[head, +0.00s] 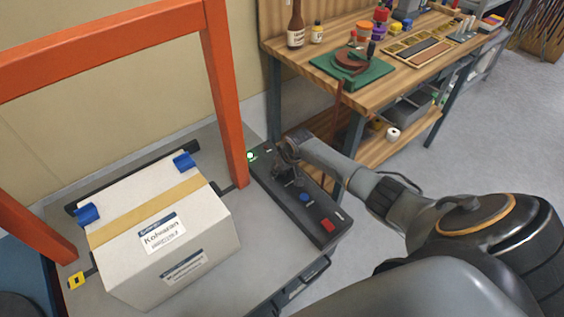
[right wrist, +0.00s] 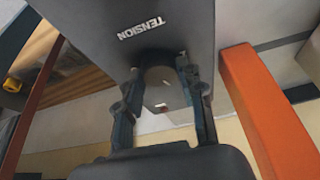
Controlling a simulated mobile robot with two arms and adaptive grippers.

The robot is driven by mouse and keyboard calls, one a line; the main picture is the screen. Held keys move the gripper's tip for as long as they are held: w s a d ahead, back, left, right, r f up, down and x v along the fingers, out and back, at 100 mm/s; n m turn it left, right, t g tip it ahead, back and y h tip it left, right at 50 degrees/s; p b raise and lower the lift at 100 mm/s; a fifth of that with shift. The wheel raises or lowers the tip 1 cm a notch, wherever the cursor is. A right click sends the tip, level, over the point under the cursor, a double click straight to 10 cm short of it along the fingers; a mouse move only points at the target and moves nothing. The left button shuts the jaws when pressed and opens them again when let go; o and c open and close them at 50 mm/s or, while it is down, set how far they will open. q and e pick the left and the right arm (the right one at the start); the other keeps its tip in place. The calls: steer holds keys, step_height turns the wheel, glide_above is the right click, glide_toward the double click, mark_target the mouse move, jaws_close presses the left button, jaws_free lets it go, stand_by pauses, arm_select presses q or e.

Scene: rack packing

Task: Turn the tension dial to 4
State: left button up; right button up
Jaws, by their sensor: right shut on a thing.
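The dark control panel (head: 297,211) lies beside the carton in the head view. My right gripper (head: 286,160) is over its far half and covers the tension dial there. In the right wrist view, the dark round dial (right wrist: 157,76) sits between the two fingers of my right gripper (right wrist: 159,68), which is shut on it. The word TENSION (right wrist: 141,28) is printed on the panel, seen inverted. A small pale mark shows near the dial, but I cannot read the setting. My left gripper is not in view.
The panel has a lit green lamp (head: 250,156), a blue button (head: 304,197) and a red button (head: 327,225). A strapped white carton (head: 190,235) stands left, under an orange frame (head: 222,90). A wooden workbench (head: 300,58) stands behind.

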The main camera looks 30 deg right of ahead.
steer(key=m+p, duration=0.1)
steer(key=m+h+p, duration=0.1)
steer(key=m, duration=0.1)
steer(key=shift+a+r+m+p, duration=0.1)
steer(key=shift+a+m+p, duration=0.1)
steer(key=shift+m+p, duration=0.15)
steer(key=m+h, duration=0.1)
steer(key=m, duration=0.1)
steer(key=shift+m+g+p, duration=0.35)
steer(key=shift+g, duration=0.05)
steer(key=m, duration=0.1)
steer(key=m+h, duration=0.1)
steer(key=shift+w+a+f+m+g, duration=0.1)
steer(key=shift+f+m+g, duration=0.1)
steer(key=shift+m+g, duration=0.1)
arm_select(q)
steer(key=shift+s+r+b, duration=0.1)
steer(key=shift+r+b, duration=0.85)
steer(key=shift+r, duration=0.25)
arm_select(e)
steer(key=shift+m+g+h, duration=0.5)
steer(key=shift+m+g, duration=0.1)
steer(key=shift+m, duration=1.2)
steer(key=o, duration=1.1)
steer(key=shift+o, duration=0.2)
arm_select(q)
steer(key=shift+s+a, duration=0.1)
arm_select(e)
steer(key=shift+w+r, duration=0.1)
